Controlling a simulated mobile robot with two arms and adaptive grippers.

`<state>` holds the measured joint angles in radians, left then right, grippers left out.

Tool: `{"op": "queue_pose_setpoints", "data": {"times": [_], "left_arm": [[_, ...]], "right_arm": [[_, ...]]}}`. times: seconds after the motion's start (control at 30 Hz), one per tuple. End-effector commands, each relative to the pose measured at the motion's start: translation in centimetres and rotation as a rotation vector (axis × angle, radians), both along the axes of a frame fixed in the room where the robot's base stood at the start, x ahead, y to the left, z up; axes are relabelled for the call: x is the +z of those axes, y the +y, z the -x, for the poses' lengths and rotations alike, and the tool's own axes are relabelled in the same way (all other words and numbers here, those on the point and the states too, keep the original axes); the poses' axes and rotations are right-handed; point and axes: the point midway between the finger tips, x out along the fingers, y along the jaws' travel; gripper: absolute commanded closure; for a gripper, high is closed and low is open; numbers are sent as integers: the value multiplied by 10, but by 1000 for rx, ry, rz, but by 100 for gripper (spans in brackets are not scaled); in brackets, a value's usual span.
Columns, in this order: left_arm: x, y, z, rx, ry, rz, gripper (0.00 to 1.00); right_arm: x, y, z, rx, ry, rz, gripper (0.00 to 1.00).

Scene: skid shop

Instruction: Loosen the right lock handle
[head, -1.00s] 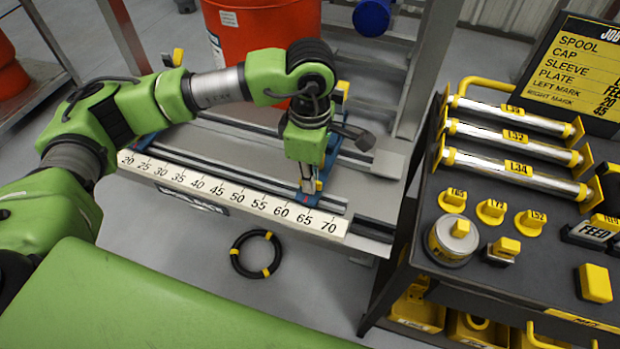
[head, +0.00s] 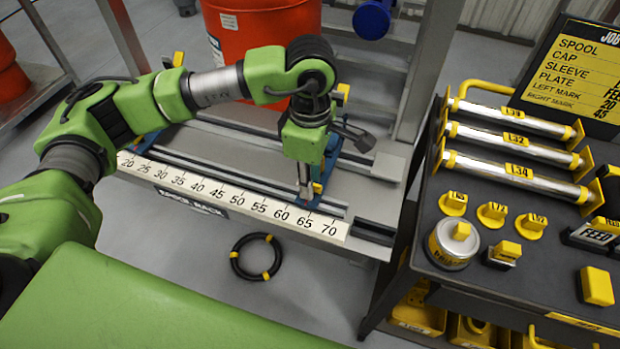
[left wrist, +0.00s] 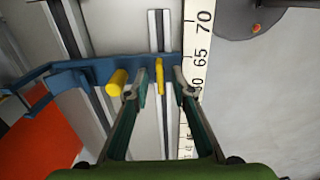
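The right blue bracket (head: 330,160) sits across the rails near the 65 mark of the scale (head: 230,197). It also shows in the left wrist view (left wrist: 75,69). Its thin yellow lock handle (left wrist: 160,77) lies between the fingers of my left gripper (left wrist: 158,92), with a gap visible on both sides. In the head view, the yellow handle (head: 317,187) shows just right of the fingertips of my left gripper (head: 305,194), which point down. A round yellow knob (left wrist: 117,82) is left of the fingers in the wrist view. My right gripper is not in view.
An orange drum (head: 262,40) stands behind the rack. A dark cart (head: 400,275) with silver rollers (head: 510,168) and yellow-topped parts is on the right. A black ring (head: 256,257) lies on the floor in front of the scale.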

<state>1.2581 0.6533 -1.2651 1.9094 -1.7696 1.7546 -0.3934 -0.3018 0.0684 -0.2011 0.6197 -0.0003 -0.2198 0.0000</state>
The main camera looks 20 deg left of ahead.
Motion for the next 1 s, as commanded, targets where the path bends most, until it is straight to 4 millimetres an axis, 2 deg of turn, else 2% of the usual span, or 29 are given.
{"op": "queue_pose_setpoints", "data": {"times": [0.3, 0.7, 1.0], "left_arm": [[28, 0, 0, -1, -1, 0, 77], [60, 0, 0, -1, -1, 0, 77], [62, 0, 0, 0, 0, 0, 77]], "right_arm": [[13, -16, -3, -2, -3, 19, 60], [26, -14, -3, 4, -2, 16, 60], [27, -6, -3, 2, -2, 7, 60]]}}
